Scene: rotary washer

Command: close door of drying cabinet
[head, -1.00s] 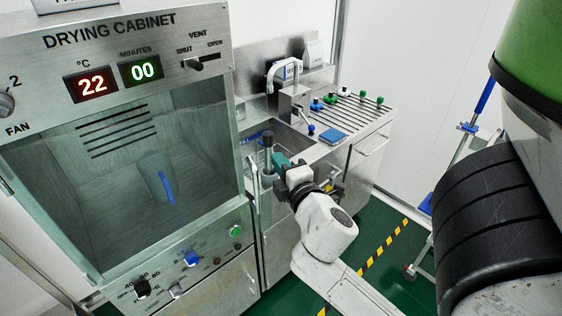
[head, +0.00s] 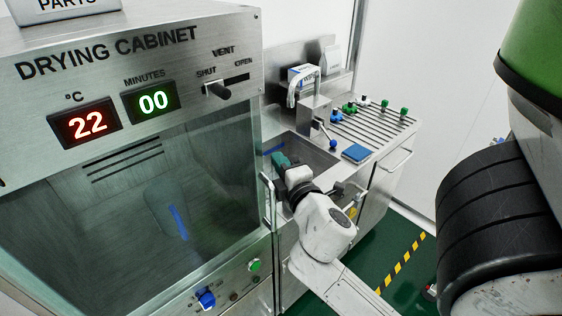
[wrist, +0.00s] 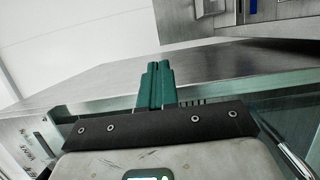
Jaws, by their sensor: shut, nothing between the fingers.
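The drying cabinet (head: 120,32) fills the left of the head view. Its clear glass door (head: 215,205) stands across the front, and I cannot tell exactly how far it is from the frame. A metal bar handle (head: 267,198) is at the door's right edge; a metal bar also shows at the lower right of the wrist view (wrist: 296,160). My gripper (head: 278,159) is just right of the handle, over the sink side, with green fingers together and empty. In the wrist view the shut fingers (wrist: 157,68) point at a metal panel (wrist: 215,62). Contact with the door is not clear.
A sink (head: 318,155) with a tap (head: 312,108) and a ribbed drainboard (head: 365,125) lies right of the cabinet. A blue block (head: 355,153) and several small valves stand there. A vial-like object with a blue strip (head: 178,222) shows behind the glass. Green floor lies right.

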